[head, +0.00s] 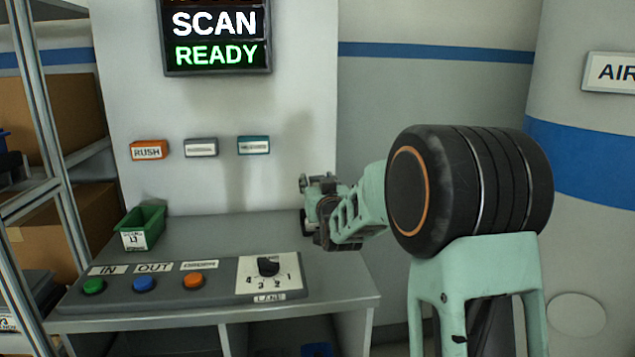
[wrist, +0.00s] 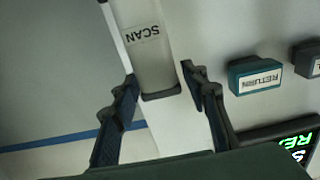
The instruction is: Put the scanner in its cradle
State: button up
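My gripper (head: 312,212) is above the right end of the grey desk, in front of the wall. In the wrist view, which is upside down, its two dark fingers (wrist: 158,76) stand apart, with no held object clearly visible. A pale grey upright block labelled SCAN (wrist: 145,58), with a dark end, shows between the fingertips. I cannot tell whether it touches them; it looks like a fixed holder, possibly the cradle. No scanner can be made out in either view. My gripper hides part of the wall and desk in the head view.
The desk (head: 215,238) carries a green bin (head: 141,228) and a button panel with a lane knob (head: 268,267). Label blocks, including a teal one (head: 254,145), and a SCAN READY screen (head: 215,40) are on the wall. A shelf rack (head: 55,165) stands left.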

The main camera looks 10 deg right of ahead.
jog(key=shift+o, duration=0.3)
jog(key=shift+r, duration=0.1)
jog(key=shift+r+p, duration=0.15)
jog(key=shift+p, duration=0.15)
jog(key=s, duration=1.2)
